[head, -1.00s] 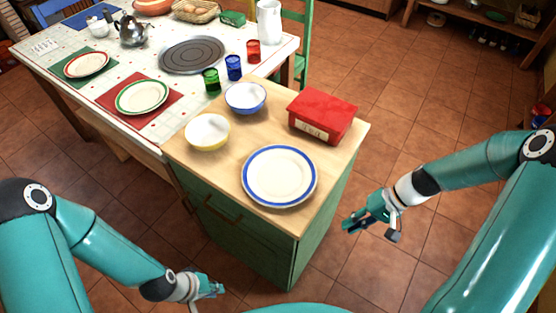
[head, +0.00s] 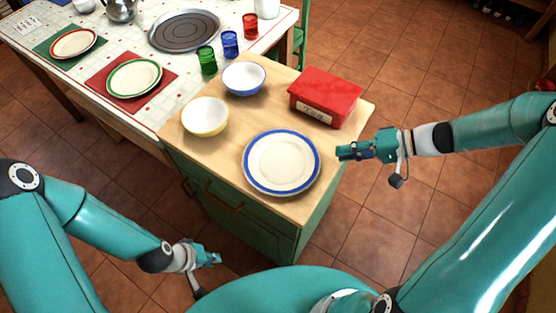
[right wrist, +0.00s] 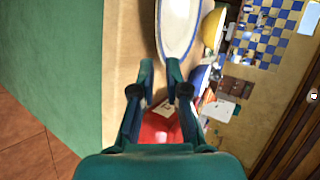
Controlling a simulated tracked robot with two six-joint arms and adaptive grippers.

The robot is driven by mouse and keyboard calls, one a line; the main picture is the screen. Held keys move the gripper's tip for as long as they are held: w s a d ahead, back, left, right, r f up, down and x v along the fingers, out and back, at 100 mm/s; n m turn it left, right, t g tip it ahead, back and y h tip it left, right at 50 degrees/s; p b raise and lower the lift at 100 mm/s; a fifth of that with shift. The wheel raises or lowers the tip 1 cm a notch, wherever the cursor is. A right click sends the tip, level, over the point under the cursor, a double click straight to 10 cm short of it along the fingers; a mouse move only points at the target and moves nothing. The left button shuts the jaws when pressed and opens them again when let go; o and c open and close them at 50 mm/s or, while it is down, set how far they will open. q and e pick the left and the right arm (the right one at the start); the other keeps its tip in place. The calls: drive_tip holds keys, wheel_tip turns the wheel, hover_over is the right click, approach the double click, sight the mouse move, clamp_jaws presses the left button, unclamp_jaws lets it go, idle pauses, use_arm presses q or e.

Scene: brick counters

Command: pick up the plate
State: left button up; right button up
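A white plate with a blue rim (head: 282,162) lies flat near the front edge of the small wooden-topped counter. It also shows at the top of the right wrist view (right wrist: 180,25), ahead of the fingertips. My right gripper (head: 342,152) is just right of the plate, by the counter's right edge, pointing left toward it. In the right wrist view its two fingers (right wrist: 159,68) are apart with nothing between them, and I see no contact with the plate. My left gripper (head: 213,257) is low, in front of the counter on the left; its fingers are too small to judge.
On the counter (head: 225,165) stand a yellow bowl (head: 205,117), a blue bowl (head: 244,78) and a red box (head: 325,97). The tiled table behind holds a green-rimmed plate (head: 134,77), a red-rimmed plate (head: 73,43) and coloured glasses. Floor at right is clear.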

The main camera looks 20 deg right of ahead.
sight(321, 159)
drive_tip(key=shift+w+p+x, duration=0.2)
drive_tip(key=shift+p+x, duration=0.2)
drive_tip(key=shift+x, duration=1.25)
drive_tip(key=shift+w+p+x, duration=0.2)
drive_tip(key=shift+p+x, duration=0.15)
drive_tip(key=shift+x, duration=1.3)
drive_tip(key=shift+d+r, duration=0.1)
drive_tip(key=shift+d, duration=0.1)
drive_tip(key=shift+c, duration=0.2)
clamp_jaws()
drive_tip(key=shift+r, duration=0.15)
